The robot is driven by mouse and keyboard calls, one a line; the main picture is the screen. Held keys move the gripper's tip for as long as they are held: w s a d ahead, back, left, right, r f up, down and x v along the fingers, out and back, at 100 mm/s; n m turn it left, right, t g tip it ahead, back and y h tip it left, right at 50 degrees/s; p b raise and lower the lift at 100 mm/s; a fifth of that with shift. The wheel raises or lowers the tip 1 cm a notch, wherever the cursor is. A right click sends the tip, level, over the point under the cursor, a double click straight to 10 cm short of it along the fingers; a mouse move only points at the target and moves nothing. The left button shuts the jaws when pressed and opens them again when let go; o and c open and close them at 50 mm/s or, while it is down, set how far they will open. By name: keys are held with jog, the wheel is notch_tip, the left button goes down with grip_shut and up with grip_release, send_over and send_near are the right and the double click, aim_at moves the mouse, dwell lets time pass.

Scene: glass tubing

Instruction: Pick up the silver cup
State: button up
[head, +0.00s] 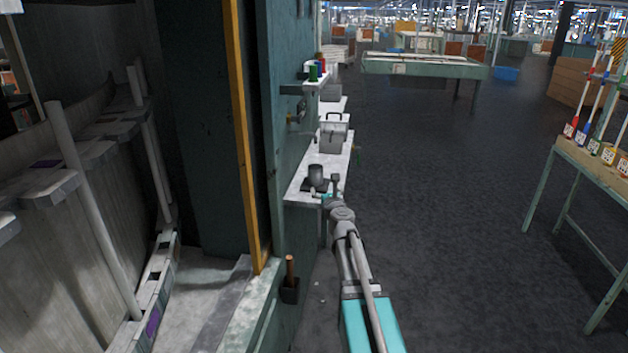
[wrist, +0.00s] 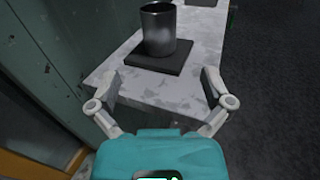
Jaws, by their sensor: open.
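The silver cup (wrist: 159,30) is a dark grey metal cylinder. It stands upright on a dark square pad (wrist: 158,57) on a pale, worn ledge (wrist: 205,62). In the head view the cup (head: 316,174) is small, near the front end of the ledge. My gripper (wrist: 163,80) is open and empty in the wrist view. Its two fingers are spread over the near end of the ledge, short of the pad and cup. In the head view my gripper (head: 325,194) is small and its fingers are hard to make out.
A green wall (wrist: 58,50) runs close along the ledge's left side. A grey metal box (head: 333,132) stands farther back on the ledge. Coloured spools (head: 315,70) sit on a small wall shelf. Dark open floor (head: 440,200) lies to the right, with a workbench (head: 595,165) beyond.

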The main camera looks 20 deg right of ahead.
aim_at(317, 174)
jog(key=shift+w, duration=0.1)
jog(key=shift+x, duration=4.25)
jog(key=shift+f+x, duration=0.2)
jog(key=shift+x, duration=2.35)
jog(key=shift+a, duration=0.15)
jog(key=c, duration=1.1)
jog(key=shift+c, duration=0.2)
jog(key=shift+r, duration=0.15)
